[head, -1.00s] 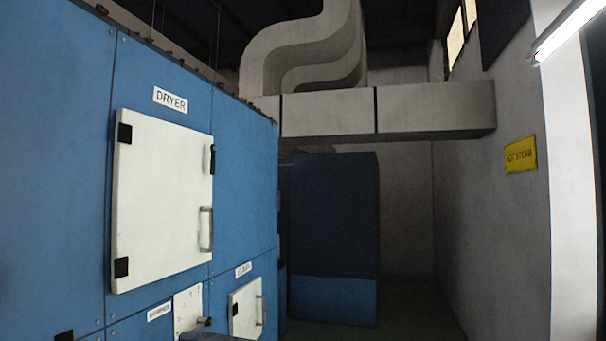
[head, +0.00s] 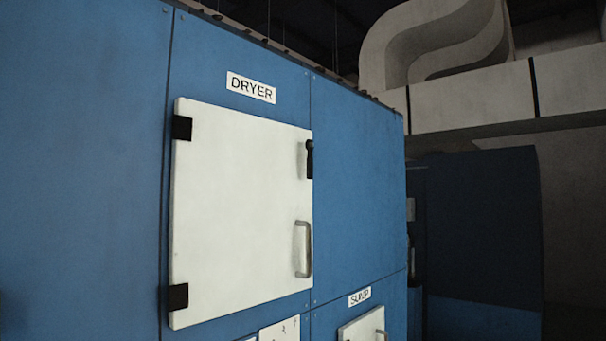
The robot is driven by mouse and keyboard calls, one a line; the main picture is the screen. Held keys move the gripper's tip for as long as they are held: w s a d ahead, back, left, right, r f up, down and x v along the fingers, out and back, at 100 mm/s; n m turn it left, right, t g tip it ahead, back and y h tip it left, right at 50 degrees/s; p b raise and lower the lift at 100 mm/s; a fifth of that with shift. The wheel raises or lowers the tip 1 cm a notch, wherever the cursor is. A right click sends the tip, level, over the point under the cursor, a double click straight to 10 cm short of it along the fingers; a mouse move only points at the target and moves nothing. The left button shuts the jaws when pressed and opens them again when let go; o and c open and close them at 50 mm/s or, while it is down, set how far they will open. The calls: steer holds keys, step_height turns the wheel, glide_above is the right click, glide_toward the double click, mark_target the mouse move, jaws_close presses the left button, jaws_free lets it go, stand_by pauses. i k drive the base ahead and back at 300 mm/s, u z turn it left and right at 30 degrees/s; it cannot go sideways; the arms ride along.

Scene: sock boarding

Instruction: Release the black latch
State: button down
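The black latch (head: 309,159) is a small dark upright piece at the upper right edge of the white dryer door (head: 240,215). The door looks closed in the blue machine wall, under the DRYER label (head: 251,88). A pale vertical handle (head: 304,249) sits below the latch on the same edge. Two black hinges, an upper one (head: 182,128) and a lower one (head: 178,297), are on the door's left edge. My gripper is not in view.
Below right is a smaller white door (head: 362,326) under the SUMP label (head: 359,297), cut off by the frame. A white plate (head: 280,330) shows at the bottom. A dark blue cabinet (head: 483,230) and large grey ducts (head: 480,95) are at the right.

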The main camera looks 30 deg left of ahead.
mark_target(309, 144)
steer(key=u, duration=0.65)
steer(key=i, duration=0.75)
steer(key=u, duration=0.7)
